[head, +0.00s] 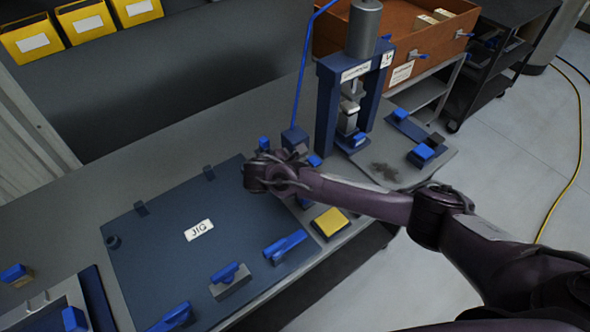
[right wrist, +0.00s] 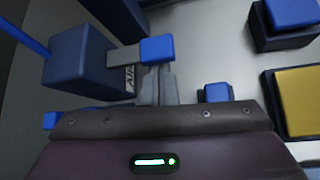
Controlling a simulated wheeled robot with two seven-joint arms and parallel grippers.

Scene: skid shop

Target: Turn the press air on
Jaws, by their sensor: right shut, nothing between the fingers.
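The press air valve is a dark blue box (head: 294,137) beside the press, with a blue hose rising from it. In the right wrist view, the box (right wrist: 78,58) carries an "AIR" label. A grey lever (right wrist: 122,56) sticks out sideways from it and ends in a blue tip (right wrist: 157,50). My right gripper (right wrist: 158,88) is shut and empty, its fingers right by the blue tip; I cannot tell whether they touch. In the head view, my right wrist hides part of the valve area. The blue press (head: 328,95) stands behind. My left gripper is out of view.
A blue jig plate (head: 160,255) with blue clamps covers the bench's front left. A yellow pad (head: 331,222) lies right of it. Blue-topped blocks (head: 422,153) sit right of the press. An orange-brown crate (head: 420,45) and yellow bins (head: 85,20) are behind.

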